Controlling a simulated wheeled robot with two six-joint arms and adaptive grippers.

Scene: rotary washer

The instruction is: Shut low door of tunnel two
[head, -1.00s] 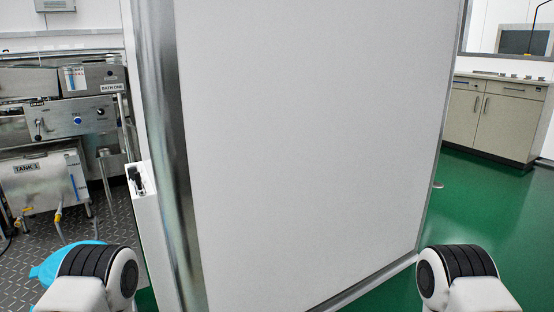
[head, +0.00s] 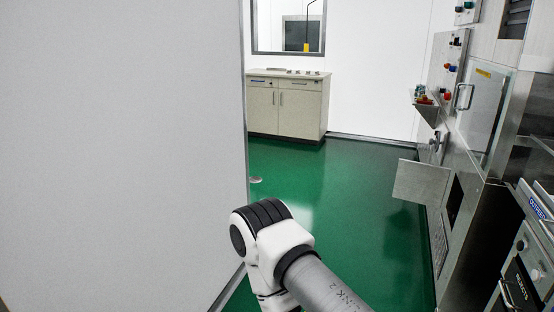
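A low metal door (head: 422,182) stands swung out from the steel machine on the right, beside a dark opening (head: 454,200) low in its front. I cannot read a tunnel number on it. Neither of my grippers is in view. A bent part of my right arm shows at the bottom middle, well short of the door and apart from it.
A large white panel (head: 120,150) fills the left side close by. Green floor (head: 370,220) lies clear between it and the machine. A higher door (head: 482,112) with a handle is above the low door. A beige cabinet (head: 285,108) stands at the back.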

